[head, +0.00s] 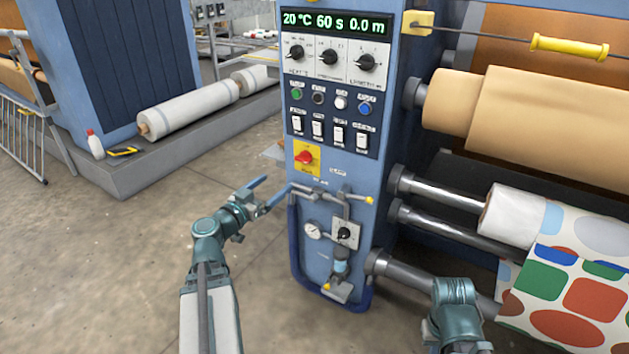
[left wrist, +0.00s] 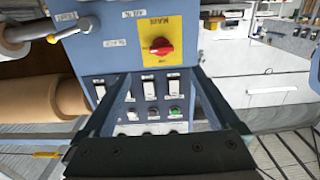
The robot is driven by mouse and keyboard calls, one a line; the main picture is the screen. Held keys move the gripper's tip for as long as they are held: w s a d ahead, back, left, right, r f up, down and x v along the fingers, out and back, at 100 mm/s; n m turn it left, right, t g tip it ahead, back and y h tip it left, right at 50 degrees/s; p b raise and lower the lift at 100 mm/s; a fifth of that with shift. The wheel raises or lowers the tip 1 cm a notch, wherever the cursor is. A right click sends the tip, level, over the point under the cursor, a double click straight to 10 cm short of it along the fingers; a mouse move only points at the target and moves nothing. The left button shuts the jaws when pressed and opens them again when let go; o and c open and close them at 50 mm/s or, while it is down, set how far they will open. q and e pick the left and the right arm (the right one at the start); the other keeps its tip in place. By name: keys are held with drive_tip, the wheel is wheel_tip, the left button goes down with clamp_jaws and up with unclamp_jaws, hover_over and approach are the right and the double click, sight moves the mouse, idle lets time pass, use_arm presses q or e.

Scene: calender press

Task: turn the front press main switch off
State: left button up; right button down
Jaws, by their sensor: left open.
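The main switch is a red rotary knob (head: 305,157) on a yellow plate (head: 314,169), low on the blue front of the press panel. In the left wrist view the red knob (left wrist: 158,46) and its yellow plate (left wrist: 172,27) show upside down, just beyond the fingers. My left gripper (head: 272,193) is open and empty, in front of the panel, below and to the left of the knob, not touching it. In the left wrist view its two fingers (left wrist: 162,78) stand apart. My right arm shows at the lower right, but its gripper is out of view.
Above the switch are white rocker switches (head: 317,127), coloured buttons, dials and a green display (head: 336,23). Below are pipes, a gauge (head: 313,232) and a blue tube guard (head: 293,240). Rollers with patterned fabric (head: 570,290) stand at right.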

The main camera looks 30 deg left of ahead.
sight(301, 161)
use_arm(q)
drive_tip(key=shift+a, duration=0.15)
drive_tip(key=w, duration=0.9)
drive_tip(key=w+d, duration=0.1)
drive_tip(key=w, duration=0.3)
drive_tip(key=shift+w+d, duration=0.1)
drive_tip(key=shift+w, duration=0.2)
